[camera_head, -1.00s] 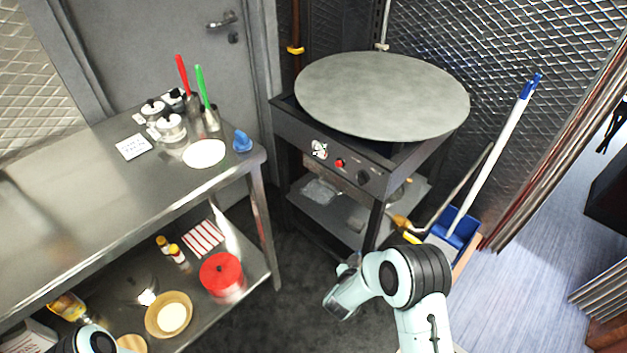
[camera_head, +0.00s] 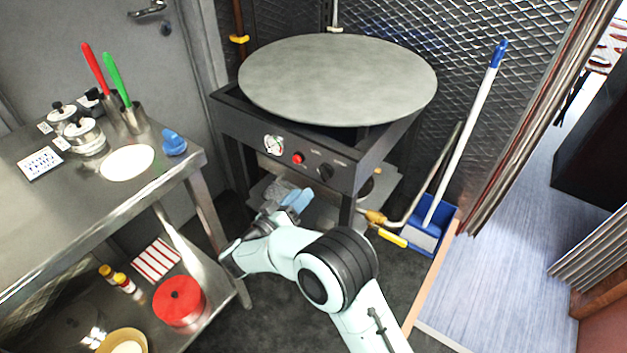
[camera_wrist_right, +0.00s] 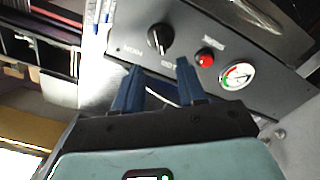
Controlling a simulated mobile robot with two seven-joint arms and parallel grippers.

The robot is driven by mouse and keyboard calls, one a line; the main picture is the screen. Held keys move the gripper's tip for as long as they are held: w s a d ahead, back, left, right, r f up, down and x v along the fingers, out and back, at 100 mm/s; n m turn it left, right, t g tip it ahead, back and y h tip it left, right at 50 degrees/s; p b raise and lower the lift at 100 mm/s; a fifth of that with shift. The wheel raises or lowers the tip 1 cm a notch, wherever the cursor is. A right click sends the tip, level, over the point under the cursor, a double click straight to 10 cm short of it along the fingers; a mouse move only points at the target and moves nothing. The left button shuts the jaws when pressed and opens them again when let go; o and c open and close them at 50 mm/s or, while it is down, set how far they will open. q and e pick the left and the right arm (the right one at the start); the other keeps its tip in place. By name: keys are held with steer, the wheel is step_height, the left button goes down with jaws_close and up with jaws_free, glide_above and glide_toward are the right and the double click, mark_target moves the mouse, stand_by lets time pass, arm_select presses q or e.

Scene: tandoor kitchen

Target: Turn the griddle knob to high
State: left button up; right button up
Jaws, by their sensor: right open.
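The griddle knob (camera_head: 326,172) is a black dial with a light pointer line on the dark front panel of the griddle. It also shows in the right wrist view (camera_wrist_right: 160,40), above the fingertips and apart from them. My right gripper (camera_head: 297,200) is below and slightly left of the knob in the head view. In the right wrist view its two blue fingers (camera_wrist_right: 160,72) are spread, with nothing between them. A red button (camera_head: 298,158) and a round gauge (camera_head: 273,145) sit left of the knob on the panel. My left gripper is not in view.
A steel table (camera_head: 60,215) stands left with shakers and red and green handled tools. A blue dustpan (camera_head: 428,232) and a white pole stand right. Dark floor lies between.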

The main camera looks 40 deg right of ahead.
mark_target(321, 175)
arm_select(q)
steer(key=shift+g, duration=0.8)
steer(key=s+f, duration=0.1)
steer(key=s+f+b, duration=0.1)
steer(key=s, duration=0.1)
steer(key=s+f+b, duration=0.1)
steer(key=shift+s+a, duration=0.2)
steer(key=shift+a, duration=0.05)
arm_select(e)
steer(key=x, duration=0.8)
steer(key=shift+w+d+f, duration=0.1)
steer(key=shift+d, duration=0.1)
jaws_close()
